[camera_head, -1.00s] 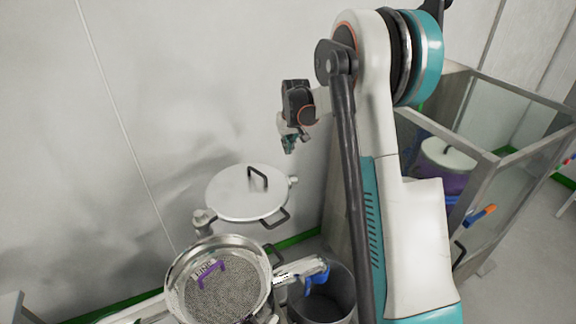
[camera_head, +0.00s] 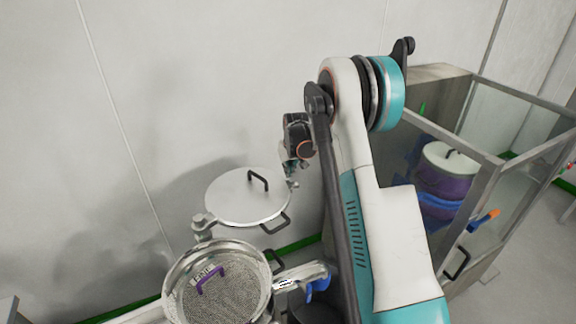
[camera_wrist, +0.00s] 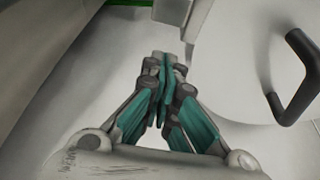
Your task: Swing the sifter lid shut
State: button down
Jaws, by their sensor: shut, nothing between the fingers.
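The round, pale metal sifter lid (camera_head: 232,200) stands open behind the sifter bowl (camera_head: 171,296), joined near a hinge post (camera_head: 201,224) at its left. It has a black handle on its face and another at its front rim. The bowl's mesh (camera_head: 240,287) is uncovered. My gripper (camera_head: 292,182) is shut and empty at the lid's right edge. In the wrist view, the closed fingertips of my gripper (camera_wrist: 165,62) lie just beside the rim of the lid (camera_wrist: 228,60), with a black handle (camera_wrist: 301,85) farther right. I cannot tell whether they touch the lid.
A purple handle (camera_head: 212,279) and a small label sit on the mesh. A clamp with a blue grip (camera_head: 319,283) is at the bowl's right. A glass-sided enclosure (camera_head: 488,190) with a purple, white-lidded drum (camera_head: 445,180) stands at the right. The wall is close behind the lid.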

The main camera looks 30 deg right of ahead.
jog(key=shift+s+a+r, duration=0.1)
jog(key=shift+s+a, duration=0.05)
jog(key=shift+s, duration=0.5)
jog(key=shift+s+a, duration=0.1)
jog(key=shift+s, duration=0.55)
